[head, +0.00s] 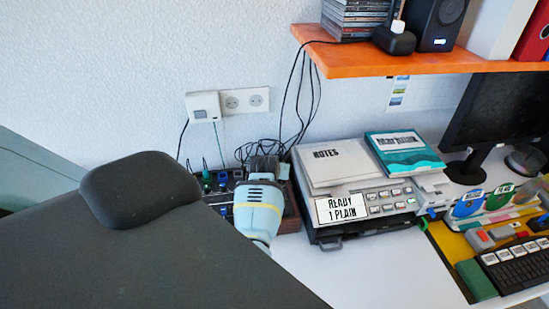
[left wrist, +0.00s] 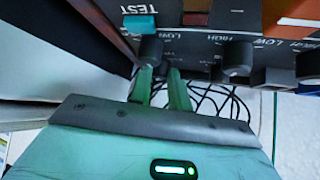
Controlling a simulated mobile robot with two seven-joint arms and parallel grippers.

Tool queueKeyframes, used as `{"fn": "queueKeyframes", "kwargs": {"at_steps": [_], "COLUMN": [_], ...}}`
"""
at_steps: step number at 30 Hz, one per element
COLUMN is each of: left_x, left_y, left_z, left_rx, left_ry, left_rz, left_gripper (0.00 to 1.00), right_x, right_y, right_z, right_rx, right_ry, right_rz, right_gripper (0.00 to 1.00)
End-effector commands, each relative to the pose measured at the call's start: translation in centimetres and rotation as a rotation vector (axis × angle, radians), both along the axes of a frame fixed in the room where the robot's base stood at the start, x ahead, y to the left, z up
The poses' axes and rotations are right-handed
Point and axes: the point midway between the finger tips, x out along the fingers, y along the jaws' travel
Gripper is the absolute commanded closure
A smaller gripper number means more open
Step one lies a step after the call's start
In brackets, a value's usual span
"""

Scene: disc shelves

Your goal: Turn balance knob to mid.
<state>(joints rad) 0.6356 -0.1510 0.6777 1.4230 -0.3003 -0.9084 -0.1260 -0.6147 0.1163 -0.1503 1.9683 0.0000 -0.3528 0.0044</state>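A dark panel with knobs (head: 290,215) stands against the wall in the head view, partly hidden by my arm. In the left wrist view its face fills the top, with a teal knob (left wrist: 140,22) by "TEST", a dark knob (left wrist: 151,47) by "LOW", and another dark knob (left wrist: 237,57) further right by "HIGH". No "balance" label is readable, so I cannot tell which knob it is. My left gripper (left wrist: 160,72) has its two green fingers apart just below the dark "LOW" knob; nothing shows between them. Contact is unclear. My right gripper is not in view.
Loose black cables (head: 262,149) lie behind the panel. To its right are a grey machine (head: 368,198) with books on top and a keyboard (head: 515,265). An orange shelf (head: 420,62) hangs above. White tabletop (head: 370,275) is clear in front.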

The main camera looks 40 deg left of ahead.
Motion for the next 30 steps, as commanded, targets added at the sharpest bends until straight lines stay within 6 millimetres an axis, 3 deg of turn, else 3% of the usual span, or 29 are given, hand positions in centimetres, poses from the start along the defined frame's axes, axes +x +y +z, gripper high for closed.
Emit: {"fn": "queueKeyframes", "kwargs": {"at_steps": [23, 24, 26, 30], "left_x": [0.11, 0.11, 0.11, 0.11], "left_y": [-0.20, -0.19, -0.19, -0.19], "left_z": [-0.11, -0.11, -0.11, -0.08], "left_rx": [-0.001, -0.001, 0.000, 0.000], "left_ry": [0.001, 0.001, 0.001, 0.001], "left_rz": [0.136, 0.136, 0.135, 0.135], "left_gripper": [1.00, 0.79, 0.72, 0.72], "right_x": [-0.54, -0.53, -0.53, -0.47], "right_y": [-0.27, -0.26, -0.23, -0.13], "right_z": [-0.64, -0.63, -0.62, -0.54], "right_rx": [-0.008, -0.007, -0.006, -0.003], "right_ry": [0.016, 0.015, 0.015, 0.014], "right_rz": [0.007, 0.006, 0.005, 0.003], "right_gripper": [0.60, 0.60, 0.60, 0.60]}}
